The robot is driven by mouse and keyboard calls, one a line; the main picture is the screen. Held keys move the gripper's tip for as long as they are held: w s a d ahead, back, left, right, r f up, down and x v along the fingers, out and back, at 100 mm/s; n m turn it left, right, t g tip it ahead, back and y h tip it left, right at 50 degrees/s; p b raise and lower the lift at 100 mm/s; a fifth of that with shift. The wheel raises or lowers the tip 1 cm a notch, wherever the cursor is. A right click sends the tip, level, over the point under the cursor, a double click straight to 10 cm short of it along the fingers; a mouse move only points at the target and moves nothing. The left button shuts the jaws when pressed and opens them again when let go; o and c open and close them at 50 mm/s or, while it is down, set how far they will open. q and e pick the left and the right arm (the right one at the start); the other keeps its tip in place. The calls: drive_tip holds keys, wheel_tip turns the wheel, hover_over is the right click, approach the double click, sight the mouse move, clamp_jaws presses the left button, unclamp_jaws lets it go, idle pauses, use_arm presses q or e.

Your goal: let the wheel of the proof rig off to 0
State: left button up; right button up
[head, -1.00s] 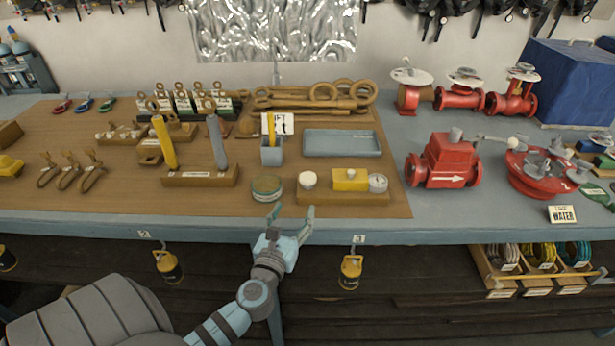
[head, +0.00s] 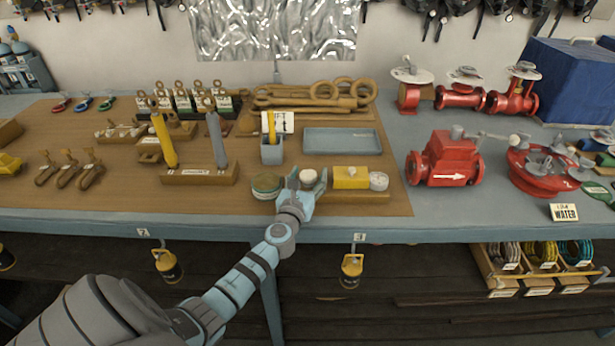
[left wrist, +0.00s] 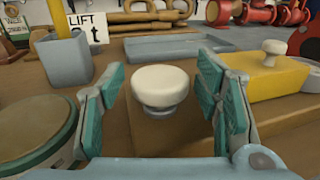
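The proof rig is a wooden block (head: 353,196) near the bench's front edge. It carries a white round wheel (head: 308,176), a yellow box (head: 351,178) and a pale round gauge (head: 379,181). In the left wrist view the wheel (left wrist: 160,86) is a white knob on a short grey stem. My left gripper (head: 301,180) is open, with its fingers apart on either side of the wheel and gaps showing at both sides in the wrist view. The gauge's reading is too small to tell. My right gripper is not in view.
A round green-sided tin (head: 266,186) stands close left of my left gripper. A grey cup (head: 271,152) with a yellow stick and a LIFT card (head: 284,122) are behind it. A blue-grey tray (head: 342,142) lies behind the rig. Red valves (head: 444,160) stand to the right.

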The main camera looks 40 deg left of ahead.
use_arm(q)
drive_tip(key=c, duration=1)
drive_tip(key=shift+n+y, duration=0.4)
drive_tip(key=shift+y, duration=0.1)
drive_tip(key=shift+n+g+y, duration=0.6)
drive_tip(key=shift+g+y, duration=0.1)
drive_tip(key=shift+y, duration=0.2)
drive_tip(key=n+g+y+b, duration=0.1)
drive_tip(key=n+g+y, duration=0.1)
drive_tip(key=y, duration=0.1)
drive_tip(key=shift+d+f, duration=0.1)
drive_tip(key=shift+f, duration=0.05)
drive_tip(key=n+g+y+b, duration=0.3)
drive_tip(key=n+g+b, duration=0.1)
drive_tip(key=g, duration=0.1)
drive_tip(key=shift+f, duration=0.1)
drive_tip(key=shift+n+g+y+b, duration=0.7)
drive_tip(key=shift+n+g+b, duration=0.1)
drive_tip(key=shift+g+b, duration=0.25)
drive_tip(key=shift+r, duration=0.2)
